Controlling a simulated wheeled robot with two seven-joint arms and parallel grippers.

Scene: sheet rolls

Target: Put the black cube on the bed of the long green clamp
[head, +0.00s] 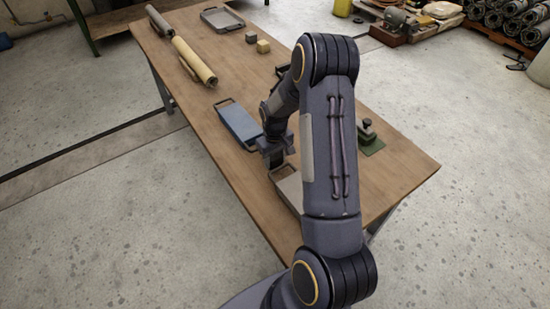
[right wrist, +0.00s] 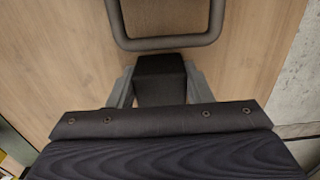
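A black cube (right wrist: 160,78) sits between the two fingers of my right gripper (right wrist: 160,90) in the right wrist view, with a finger against each side. In the head view my right gripper (head: 276,155) points down near the table's middle, just beyond a grey tray. I cannot tell whether the cube touches the table. A green clamp (head: 371,145) with a dark upright part stands on the right side of the table; my right arm hides the area beside it. My left gripper is out of view.
A blue tray (head: 238,124) lies left of my right gripper, and a grey tray (head: 289,188) lies nearer, partly hidden by my arm. Two small blocks (head: 263,46), two sheet rolls (head: 194,61) and another tray (head: 222,18) are at the far end. The left front tabletop is clear.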

